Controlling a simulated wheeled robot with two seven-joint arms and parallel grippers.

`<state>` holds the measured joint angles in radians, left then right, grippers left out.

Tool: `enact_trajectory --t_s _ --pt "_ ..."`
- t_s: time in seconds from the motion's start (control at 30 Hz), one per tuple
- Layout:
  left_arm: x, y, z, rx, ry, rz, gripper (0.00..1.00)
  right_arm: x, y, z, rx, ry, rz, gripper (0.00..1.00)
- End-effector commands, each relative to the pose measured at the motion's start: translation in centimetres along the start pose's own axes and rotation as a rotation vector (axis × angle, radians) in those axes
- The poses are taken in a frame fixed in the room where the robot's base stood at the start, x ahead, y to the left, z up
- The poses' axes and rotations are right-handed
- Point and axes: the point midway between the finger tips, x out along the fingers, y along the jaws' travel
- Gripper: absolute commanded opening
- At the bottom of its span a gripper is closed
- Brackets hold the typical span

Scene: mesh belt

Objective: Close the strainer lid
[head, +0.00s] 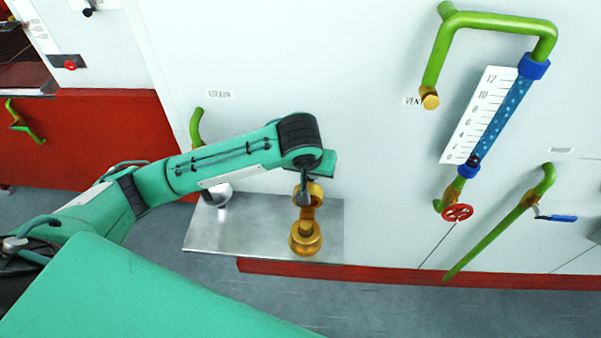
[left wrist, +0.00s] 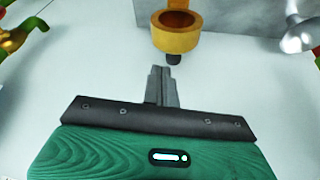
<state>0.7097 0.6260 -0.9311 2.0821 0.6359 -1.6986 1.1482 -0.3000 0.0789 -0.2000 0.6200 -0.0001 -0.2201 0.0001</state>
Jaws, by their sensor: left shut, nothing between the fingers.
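The brass strainer stands on a metal shelf, with a round lower part (head: 305,240) and a ring-shaped upper part (head: 316,190) joined by a short neck. The upper part looks like the lid swung open, though my gripper partly covers it. My left gripper (head: 304,198) points down in front of this upper part in the head view. In the left wrist view a brass cup (left wrist: 177,38) with a dark knob (left wrist: 174,59) lies just beyond my shut, empty left fingertips (left wrist: 162,72). Whether they touch it I cannot tell. My right gripper is not in view.
The metal shelf (head: 262,235) juts from the white wall. A silver funnel-like piece (head: 217,194) stands at its left. Green pipes (head: 500,20), a blue gauge tube (head: 503,112) and a red valve wheel (head: 457,212) are on the wall to the right.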

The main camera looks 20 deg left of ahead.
Motion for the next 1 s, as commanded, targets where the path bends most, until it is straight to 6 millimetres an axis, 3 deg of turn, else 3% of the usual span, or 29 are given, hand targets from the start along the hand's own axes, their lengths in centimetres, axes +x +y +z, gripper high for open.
enact_trajectory --t_s 0.03,0.2,0.47,0.67,0.97,1.0 --pt "-0.6 -0.8 -1.3 -0.026 0.011 -0.031 0.0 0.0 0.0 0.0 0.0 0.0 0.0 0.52" --pt "-1.8 -2.8 -3.5 -0.109 0.021 -0.102 0.0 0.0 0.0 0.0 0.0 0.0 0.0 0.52" --pt "-1.9 -3.9 -4.4 -0.154 0.023 -0.135 0.0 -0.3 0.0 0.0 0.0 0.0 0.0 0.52" --pt "0.9 -4.3 -4.5 -0.154 0.021 -0.136 0.0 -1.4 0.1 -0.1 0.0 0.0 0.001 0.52" --pt "7.3 -5.1 -4.6 -0.153 0.023 -0.135 0.0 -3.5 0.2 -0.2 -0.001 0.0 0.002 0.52" --pt "7.1 -5.0 -4.2 -0.149 0.024 -0.133 0.0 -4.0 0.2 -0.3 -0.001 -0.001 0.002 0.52"
